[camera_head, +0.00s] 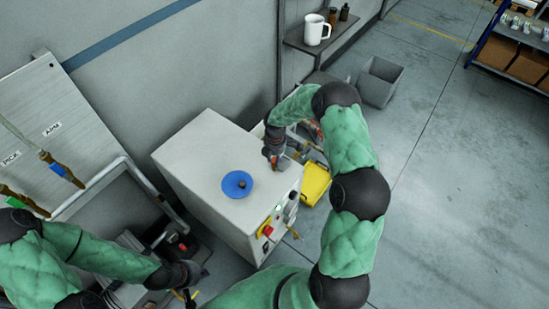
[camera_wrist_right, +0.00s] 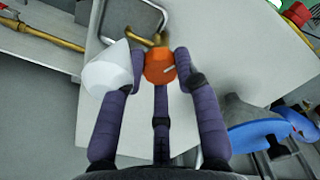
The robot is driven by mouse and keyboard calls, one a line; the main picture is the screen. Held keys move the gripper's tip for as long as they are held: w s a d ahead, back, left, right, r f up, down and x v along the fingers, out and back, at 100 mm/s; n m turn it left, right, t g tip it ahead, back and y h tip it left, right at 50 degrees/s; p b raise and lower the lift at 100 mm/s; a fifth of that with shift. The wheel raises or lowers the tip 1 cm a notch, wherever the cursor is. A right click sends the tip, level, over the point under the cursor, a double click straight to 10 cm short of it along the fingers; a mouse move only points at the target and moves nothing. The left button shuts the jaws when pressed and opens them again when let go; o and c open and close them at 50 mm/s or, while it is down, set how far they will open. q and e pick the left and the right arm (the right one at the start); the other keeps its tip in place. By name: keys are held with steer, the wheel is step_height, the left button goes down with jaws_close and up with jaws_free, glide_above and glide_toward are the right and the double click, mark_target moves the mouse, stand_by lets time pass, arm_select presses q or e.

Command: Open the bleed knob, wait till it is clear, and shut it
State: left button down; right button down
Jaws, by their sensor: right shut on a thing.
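An orange knob (camera_wrist_right: 159,66) with a pale mark on its face sits by a brass pipe (camera_wrist_right: 152,40) in the right wrist view. The purple-grey fingers of my right gripper (camera_wrist_right: 161,62) are closed around it. In the head view my right gripper (camera_head: 277,160) is at the far right edge of the white cabinet (camera_head: 205,150), and the knob is mostly hidden there. I cannot see any fluid or whether it is clear. My left gripper (camera_head: 190,292) is low at the bottom, left of the cabinet; its fingers are too small to read.
A white cone-shaped piece (camera_wrist_right: 108,68) is beside the left finger in the wrist view. A blue disc (camera_head: 237,185) lies on the cabinet top. A yellow container (camera_head: 315,183) stands right of the cabinet. A grey bin (camera_head: 380,82) stands behind. The floor at right is clear.

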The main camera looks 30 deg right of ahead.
steer(key=shift+s+d+f, duration=0.15)
steer(key=shift+s, duration=0.1)
steer(key=c, duration=1.2)
jaws_free()
steer(key=o, duration=0.3)
steer(key=shift+d, duration=0.2)
steer(key=shift+w, duration=0.1)
steer(key=shift+w+r, duration=0.1)
steer(key=shift+r, duration=0.4)
step_height(320, 180, up, 11)
